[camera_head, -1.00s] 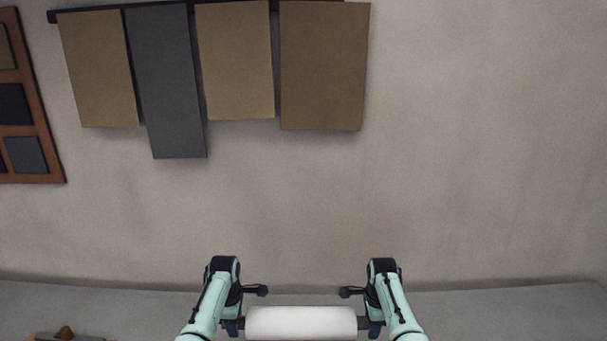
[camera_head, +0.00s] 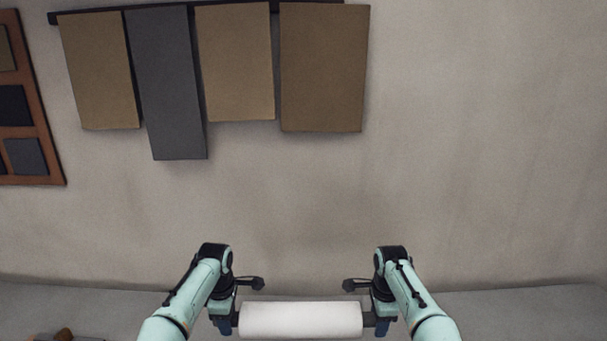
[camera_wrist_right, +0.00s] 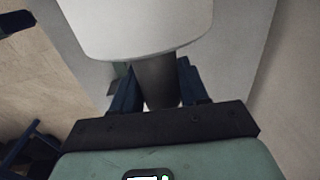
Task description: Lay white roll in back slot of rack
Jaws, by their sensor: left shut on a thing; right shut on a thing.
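The white roll (camera_head: 300,319) is held level between my two grippers at the bottom of the head view. My left gripper (camera_head: 231,323) is shut on the roll's left end and my right gripper (camera_head: 374,321) on its right end. In the right wrist view, the white roll (camera_wrist_right: 140,25) fills the top, and my right gripper's blue fingers (camera_wrist_right: 157,88) close around the dark core sticking out of its end. The rack and its back slot cannot be made out in these frames.
Brown and grey cloth samples (camera_head: 235,62) hang from a dark rail on the wall. A wooden framed swatch board (camera_head: 48,150) hangs at the left. A small brown object (camera_head: 64,334) sits at the bottom left. A grey surface (camera_head: 530,310) runs along the wall's foot.

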